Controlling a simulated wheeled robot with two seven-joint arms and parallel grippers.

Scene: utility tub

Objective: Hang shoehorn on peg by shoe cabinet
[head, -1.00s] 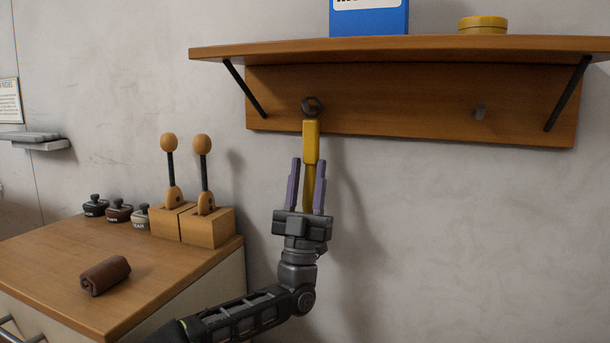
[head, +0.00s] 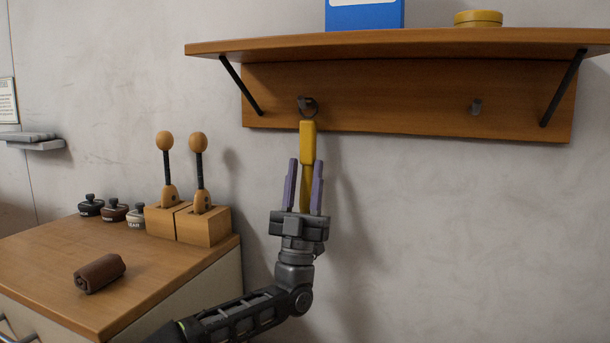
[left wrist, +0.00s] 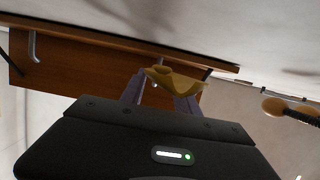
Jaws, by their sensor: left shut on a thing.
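The yellow shoehorn (head: 308,142) hangs upright with a dark ring at its top, just in front of the shelf's backboard. My left gripper (head: 304,172) is shut on its lower part, fingers on either side. The ring (head: 313,107) overlaps the left peg (head: 303,102); I cannot tell whether it is around the peg or only in front of it. The right peg (head: 477,107) is bare. The left wrist view shows the shoehorn's curved end (left wrist: 172,78) between the fingers. My right gripper is not in view.
The wooden shelf (head: 400,44) juts out above the pegs, with a blue box (head: 364,14) and a yellow tin (head: 478,19) on it. The wall right of my arm is clear.

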